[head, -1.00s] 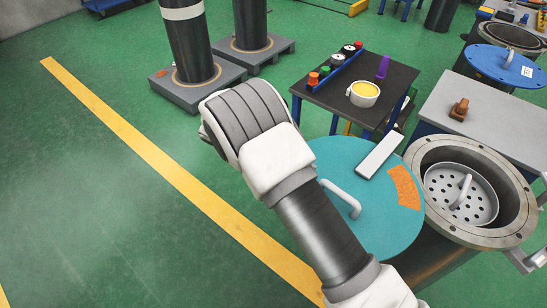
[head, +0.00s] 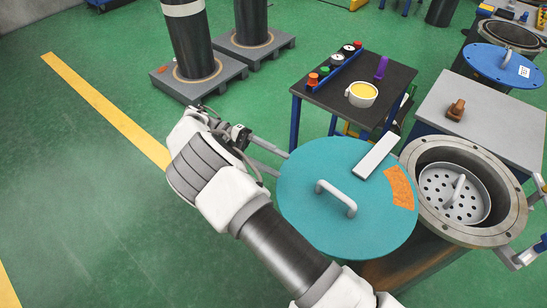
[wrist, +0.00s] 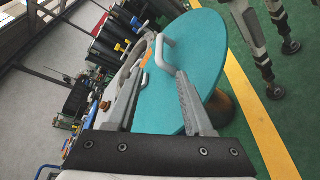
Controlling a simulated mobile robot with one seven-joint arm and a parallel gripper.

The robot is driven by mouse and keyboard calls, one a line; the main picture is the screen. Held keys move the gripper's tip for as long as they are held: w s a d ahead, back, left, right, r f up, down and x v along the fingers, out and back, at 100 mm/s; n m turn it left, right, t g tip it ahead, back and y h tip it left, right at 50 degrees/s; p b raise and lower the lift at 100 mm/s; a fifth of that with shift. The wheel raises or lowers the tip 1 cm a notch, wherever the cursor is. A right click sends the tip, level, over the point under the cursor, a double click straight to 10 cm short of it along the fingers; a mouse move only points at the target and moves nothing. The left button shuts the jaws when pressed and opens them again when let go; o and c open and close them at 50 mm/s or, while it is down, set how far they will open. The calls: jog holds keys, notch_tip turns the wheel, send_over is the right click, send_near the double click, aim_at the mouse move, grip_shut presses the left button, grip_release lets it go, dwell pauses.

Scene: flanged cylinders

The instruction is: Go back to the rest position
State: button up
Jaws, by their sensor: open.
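My gripper (wrist: 160,72) is open, with nothing between its fingers. In the head view my gripper (head: 270,155) is left of the teal lid, partly hidden behind my own wrist. The teal round lid (head: 310,215) with a pale arched handle (head: 336,197) covers a dark cylinder at lower centre. A white strip and an orange patch are on its top. In the wrist view the lid (wrist: 205,50) and its handle (wrist: 162,52) show beyond the fingers, apart from them.
An open flanged cylinder (head: 408,160) holding a perforated basket (head: 437,198) stands right of the lid. A dark-topped table (head: 330,95) carries a yellow-filled cup (head: 361,94). A grey table (head: 490,120) is at right. Green floor (head: 70,190) at left is clear.

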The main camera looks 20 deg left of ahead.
dwell(0.5)
jog(key=w+d+r+m+g+y+p, duration=0.1)
jog(key=w+d+r+y, duration=0.1)
jog(key=d+r+y, duration=0.5)
jog(key=w+d+r+m+g+y+p, duration=0.1)
jog(key=w+d+r+y, duration=0.15)
jog(key=d+r, duration=0.7)
jog(key=s+d+r+m+t+y+p, duration=0.1)
jog(key=s+d+r+t+y, duration=0.2)
jog(key=s+d, duration=0.4)
jog(key=s+d+r+m+t+y+p, duration=0.2)
jog(key=s+d+r+t, duration=0.4)
jog(key=s, duration=0.3)
jog(key=shift+s+d+r+y, duration=0.4)
jog(key=shift+d+r+y, duration=0.15)
jog(key=shift+r, duration=0.3)
